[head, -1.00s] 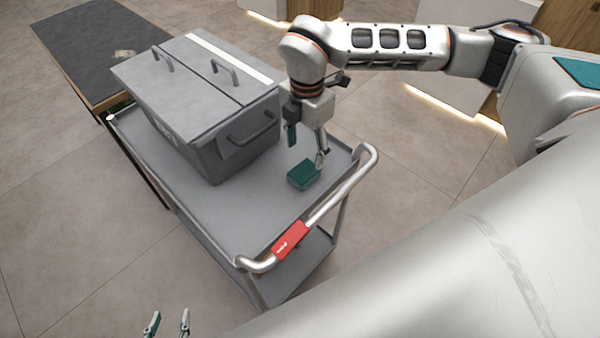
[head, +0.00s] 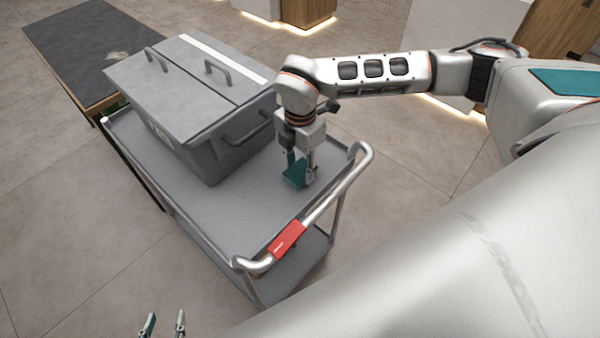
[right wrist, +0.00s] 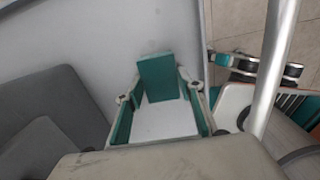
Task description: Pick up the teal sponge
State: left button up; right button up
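The teal sponge (head: 296,178) is a small block on the top shelf of the grey cart (head: 215,222), near its right end. My right gripper (head: 301,173) is down at the sponge with a finger on either side. In the right wrist view the sponge (right wrist: 156,76) lies between the tips of the right gripper (right wrist: 160,92). The fingers look spread, and a firm grip is not visible. They partly hide the sponge in the head view. My left gripper (head: 162,325) is open and empty at the bottom edge, away from the cart.
A large grey lidded bin (head: 190,110) with handles stands on the cart, left of the sponge. The cart's metal push handle (head: 340,190) with a red grip (head: 287,240) runs close to my right gripper. A dark-topped table (head: 85,45) stands at the back left.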

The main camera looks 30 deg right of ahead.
aim_at(300, 170)
jog(key=shift+r, duration=0.1)
dwell(0.3)
notch_tip(300, 170, up, 20)
jog(key=p, duration=0.1)
dwell(0.4)
jog(key=shift+c, duration=1)
